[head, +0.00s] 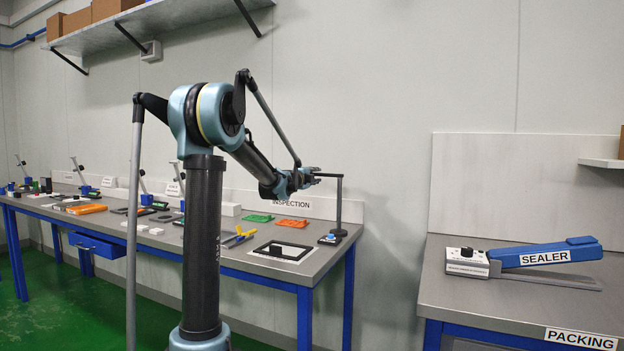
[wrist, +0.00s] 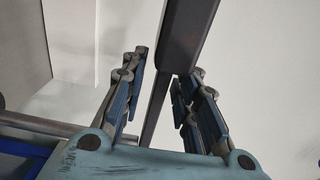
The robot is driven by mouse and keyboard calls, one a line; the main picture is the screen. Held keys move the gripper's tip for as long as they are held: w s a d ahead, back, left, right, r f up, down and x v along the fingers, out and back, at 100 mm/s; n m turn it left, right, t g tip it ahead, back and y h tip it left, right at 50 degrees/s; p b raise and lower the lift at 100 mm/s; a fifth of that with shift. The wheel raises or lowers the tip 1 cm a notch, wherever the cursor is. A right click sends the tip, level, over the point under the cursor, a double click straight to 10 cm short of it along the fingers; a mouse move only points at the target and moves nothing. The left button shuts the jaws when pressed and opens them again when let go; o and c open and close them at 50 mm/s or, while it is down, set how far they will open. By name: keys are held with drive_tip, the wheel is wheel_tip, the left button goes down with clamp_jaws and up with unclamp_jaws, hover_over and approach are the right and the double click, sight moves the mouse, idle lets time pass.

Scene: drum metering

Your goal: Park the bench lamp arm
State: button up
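The bench lamp has a dark upright post (head: 339,208) at the right end of the inspection bench, with a short horizontal lamp arm (head: 328,175) at its top. My gripper (head: 309,174) is at the free, left end of that arm. In the wrist view the dark bar of the lamp arm (wrist: 186,35) runs between my two fingers. The fingers are apart, with a gap showing on each side of the bar. I cannot tell how deep the bar lies between them.
The inspection bench (head: 312,268) carries green (head: 258,218) and orange (head: 293,223) pieces and a black-and-white panel (head: 283,251). A small device (head: 329,239) sits near the post's foot. A blue sealer (head: 545,254) stands on the packing bench (head: 480,306), across a gap to the right. A shelf hangs above.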

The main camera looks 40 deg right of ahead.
drive_tip(key=shift+s, duration=0.1)
drive_tip(key=v, duration=1.2)
idle(0.6)
